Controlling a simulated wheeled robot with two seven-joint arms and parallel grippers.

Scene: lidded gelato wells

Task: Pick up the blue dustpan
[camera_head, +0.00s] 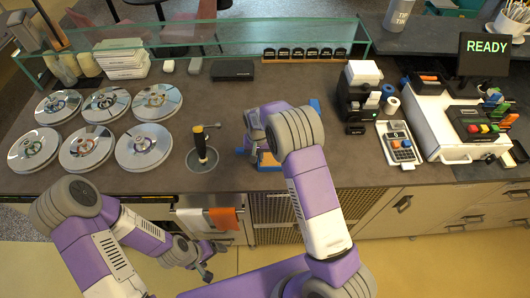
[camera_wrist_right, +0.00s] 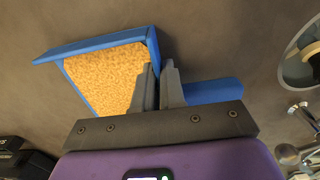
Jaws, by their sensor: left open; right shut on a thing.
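The blue dustpan (camera_wrist_right: 198,92) lies on the dark counter under my right gripper (camera_wrist_right: 159,78). Its pan has a tan, grainy surface inside and a blue rim, and its blue handle reaches right. My right gripper is shut on the dustpan where the handle meets the pan; the fingers hide that spot. In the head view, the dustpan's tan part (camera_head: 268,160) shows beside the right gripper, mostly covered by my right wrist. My left gripper (camera_head: 212,261) is open and empty, low in front of the counter.
Round-lidded gelato wells (camera_head: 85,147) fill the counter's left. A sink-like round well with a black-handled tool (camera_head: 201,146) stands left of the dustpan. A card reader (camera_head: 401,144) and register are at the right. A glass guard (camera_head: 220,39) runs along the back.

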